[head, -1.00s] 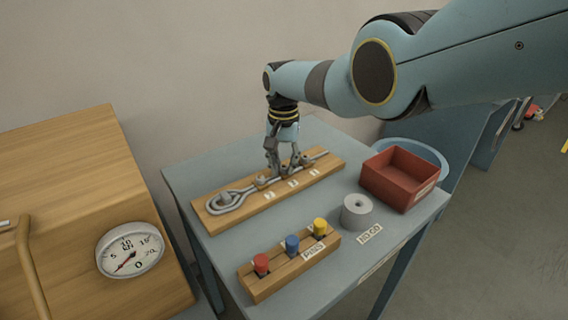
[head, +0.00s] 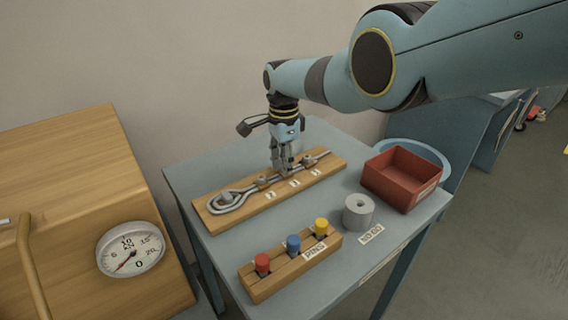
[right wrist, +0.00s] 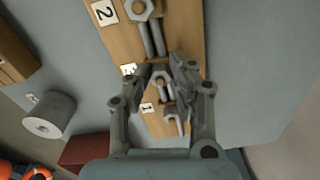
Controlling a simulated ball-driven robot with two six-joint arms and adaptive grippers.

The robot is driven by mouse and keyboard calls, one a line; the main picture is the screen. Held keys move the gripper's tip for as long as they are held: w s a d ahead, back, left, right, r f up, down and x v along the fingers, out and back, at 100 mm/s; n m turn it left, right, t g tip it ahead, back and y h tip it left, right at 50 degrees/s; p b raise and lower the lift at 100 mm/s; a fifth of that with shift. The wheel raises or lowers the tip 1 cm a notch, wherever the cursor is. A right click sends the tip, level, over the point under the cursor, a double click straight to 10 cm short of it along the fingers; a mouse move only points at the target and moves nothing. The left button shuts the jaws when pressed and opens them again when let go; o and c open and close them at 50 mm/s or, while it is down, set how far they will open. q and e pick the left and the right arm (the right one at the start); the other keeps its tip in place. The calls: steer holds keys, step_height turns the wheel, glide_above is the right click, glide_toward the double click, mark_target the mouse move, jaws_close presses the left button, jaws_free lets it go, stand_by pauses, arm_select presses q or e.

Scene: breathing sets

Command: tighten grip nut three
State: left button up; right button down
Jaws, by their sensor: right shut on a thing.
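A wooden board (head: 228,218) on the table carries a rod or cable with a loop at its left end and several nuts along it. My right gripper (head: 281,171) points down at the middle nut, which its fingers mostly hide in the head view. In the right wrist view my right gripper (right wrist: 160,68) is shut on the middle nut (right wrist: 161,80). My left gripper is out of view.
A pin block (head: 263,290) with red, blue and yellow pins stands in front. A grey cylinder (head: 358,212) and a red tray (head: 400,180) stand right of the board. A dial gauge (head: 130,250) is on the wooden cabinet (head: 65,165) at left.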

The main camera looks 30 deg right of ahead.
steer(key=shift+w+r+m, duration=0.1)
steer(key=shift+w+m, duration=0.05)
steer(key=shift+m, duration=0.65)
steer(key=c, duration=1.2)
jaws_free()
step_height(320, 180, up, 12)
steer(key=shift+f, duration=0.1)
